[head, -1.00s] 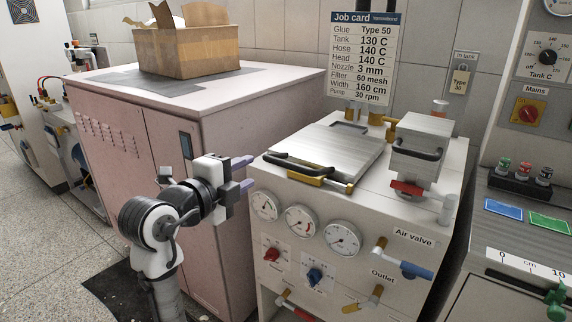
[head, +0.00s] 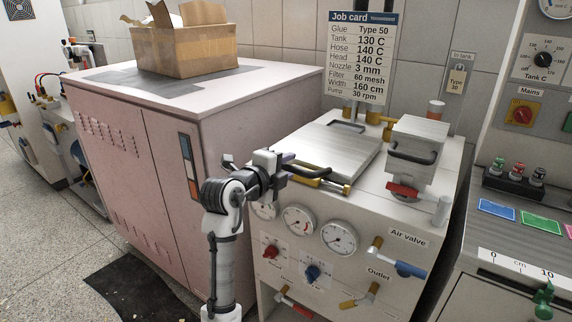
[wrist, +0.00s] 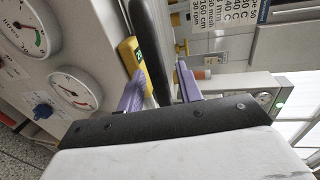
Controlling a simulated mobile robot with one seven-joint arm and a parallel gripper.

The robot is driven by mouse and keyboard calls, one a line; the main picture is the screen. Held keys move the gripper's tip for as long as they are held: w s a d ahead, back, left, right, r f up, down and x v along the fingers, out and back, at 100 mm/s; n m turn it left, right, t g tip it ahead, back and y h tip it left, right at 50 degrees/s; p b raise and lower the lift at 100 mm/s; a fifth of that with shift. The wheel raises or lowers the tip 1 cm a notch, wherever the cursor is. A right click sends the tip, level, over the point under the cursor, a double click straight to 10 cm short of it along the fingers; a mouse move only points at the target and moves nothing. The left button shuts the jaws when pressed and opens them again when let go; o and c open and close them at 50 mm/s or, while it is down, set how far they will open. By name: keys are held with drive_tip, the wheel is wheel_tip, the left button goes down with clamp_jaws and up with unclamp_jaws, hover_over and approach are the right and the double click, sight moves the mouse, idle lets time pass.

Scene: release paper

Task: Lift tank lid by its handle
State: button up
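The tank lid (head: 335,143) is a flat grey metal plate lying on top of the white machine. Its black bar handle (head: 312,172) runs along the front edge, and its left end is hidden by my gripper. My gripper (head: 288,166) is at the left end of the handle, at about its height. In the wrist view the black handle (wrist: 148,45) passes between the two purple fingers of my gripper (wrist: 160,68). The fingers are apart. The handle looks nearer the left finger, and a gap shows on the right; I cannot tell whether either touches.
A second, smaller grey box with a black handle (head: 414,148) stands to the right. Gauges (head: 339,238) are on the machine's front. A pink cabinet (head: 150,165) stands close on the left.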

drive_tip(key=shift+w, duration=0.1)
clamp_jaws()
idle(0.3)
